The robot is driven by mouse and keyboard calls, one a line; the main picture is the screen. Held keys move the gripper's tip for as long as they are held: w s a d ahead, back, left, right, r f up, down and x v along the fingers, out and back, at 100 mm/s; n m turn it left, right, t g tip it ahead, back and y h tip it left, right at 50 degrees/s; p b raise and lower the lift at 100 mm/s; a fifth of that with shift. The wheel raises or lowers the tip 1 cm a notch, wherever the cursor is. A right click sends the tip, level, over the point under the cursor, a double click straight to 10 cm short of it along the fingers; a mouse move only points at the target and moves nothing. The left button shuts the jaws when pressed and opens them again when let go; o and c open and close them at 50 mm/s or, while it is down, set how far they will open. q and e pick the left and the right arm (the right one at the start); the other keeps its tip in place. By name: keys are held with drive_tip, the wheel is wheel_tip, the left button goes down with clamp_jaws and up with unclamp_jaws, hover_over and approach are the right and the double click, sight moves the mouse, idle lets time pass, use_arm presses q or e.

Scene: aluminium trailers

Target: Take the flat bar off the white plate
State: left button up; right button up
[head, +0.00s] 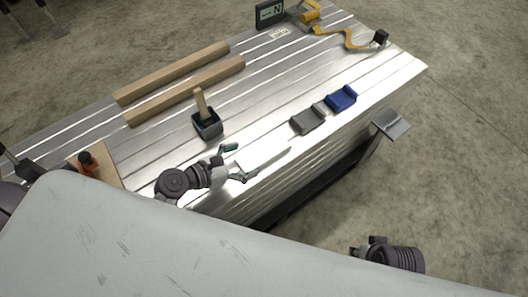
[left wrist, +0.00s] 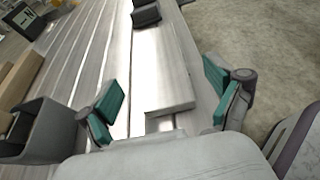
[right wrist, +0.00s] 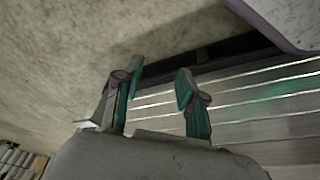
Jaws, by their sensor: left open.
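A pale, flat rectangular slab, seemingly the white plate (head: 264,156), lies near the front edge of the ribbed aluminium trailer deck. It also shows in the left wrist view (left wrist: 160,68). I cannot make out a separate flat bar on it. My left gripper (head: 236,163) is open at the near-left end of the slab. In the left wrist view its teal-padded fingers (left wrist: 162,100) stand apart on either side of the slab's near end, with nothing held. My right gripper (right wrist: 160,93) is open and empty, beside the trailer's side; it shows partly in the head view (head: 364,251).
A grey block (head: 307,121) and a blue block (head: 341,98) sit beyond the slab. A dark holder (head: 207,129) with a wooden handle stands behind. Two wooden bars (head: 185,90) lie farther back. A metal bracket (head: 391,124) juts from the trailer's side.

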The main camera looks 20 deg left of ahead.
sight(264, 151)
use_arm(q)
drive_tip(key=shift+x, duration=1.15)
drive_tip(key=b+x, duration=0.1)
drive_tip(key=x, duration=0.3)
drive_tip(key=shift+f+b, duration=0.15)
drive_tip(key=shift+b, duration=0.25)
drive_tip(key=shift+w+d+f, duration=0.1)
drive_tip(key=shift+w+d, duration=0.2)
drive_tip(key=c, duration=1.5)
drive_tip(key=shift+c, duration=1.2)
use_arm(e)
drive_tip(key=v, duration=0.7)
drive_tip(key=shift+w+r, duration=0.15)
drive_tip(key=shift+r, duration=0.3)
use_arm(q)
drive_tip(key=shift+r, duration=0.2)
use_arm(e)
drive_tip(key=shift+d, duration=0.15)
